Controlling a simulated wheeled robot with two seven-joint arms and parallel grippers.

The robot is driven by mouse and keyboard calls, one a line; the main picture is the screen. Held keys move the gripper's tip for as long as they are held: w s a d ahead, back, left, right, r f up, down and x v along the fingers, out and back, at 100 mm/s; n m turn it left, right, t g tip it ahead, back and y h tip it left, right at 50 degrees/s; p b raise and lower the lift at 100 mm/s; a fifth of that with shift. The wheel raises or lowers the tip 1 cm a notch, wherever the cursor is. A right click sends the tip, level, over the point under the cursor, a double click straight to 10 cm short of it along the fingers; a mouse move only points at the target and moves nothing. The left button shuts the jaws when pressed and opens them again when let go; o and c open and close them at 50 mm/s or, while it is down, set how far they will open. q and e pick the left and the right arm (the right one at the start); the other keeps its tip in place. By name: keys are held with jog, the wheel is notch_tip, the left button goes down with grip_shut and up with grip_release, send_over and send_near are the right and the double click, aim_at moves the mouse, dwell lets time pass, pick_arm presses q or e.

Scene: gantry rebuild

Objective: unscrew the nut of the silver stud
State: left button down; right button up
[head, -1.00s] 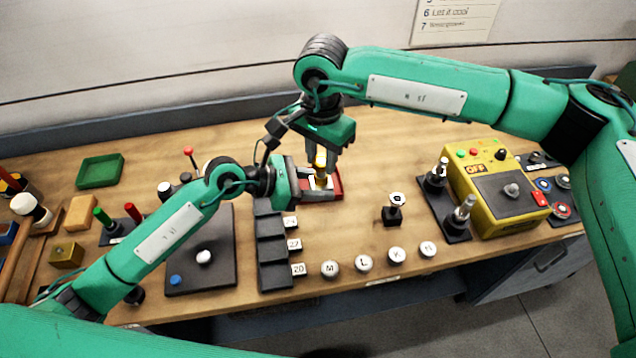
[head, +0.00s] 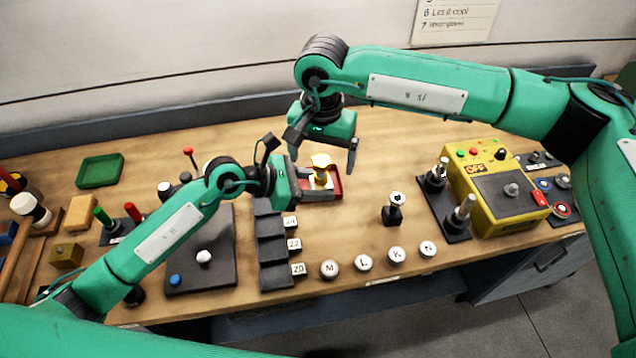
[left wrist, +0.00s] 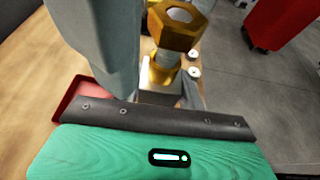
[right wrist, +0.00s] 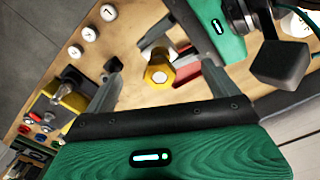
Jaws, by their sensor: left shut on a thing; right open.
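A gold hexagonal nut (head: 320,161) sits on top of an upright gold shank (head: 320,177) near the red tray (head: 337,191). In the left wrist view the nut (left wrist: 178,24) shows a pale round end in its middle, with a silvery block (left wrist: 160,97) below. My left gripper (head: 320,186) is shut around the lower part of this assembly; the exact contact is partly hidden. My right gripper (head: 322,158) is open above, its fingers apart on either side of the nut. In the right wrist view the nut (right wrist: 159,75) stands clear between the open fingers.
A black stepped block (head: 272,245) with number tags stands in front. A black knobbed piece (head: 394,212) is to the right. A yellow box (head: 480,158) and two silver posts on black bases (head: 446,212) stand further right. The table behind the tray is clear.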

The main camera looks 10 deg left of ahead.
dwell(0.3)
jog(key=m, duration=1.1)
jog(key=shift+m, duration=0.3)
jog(key=m, duration=1.2)
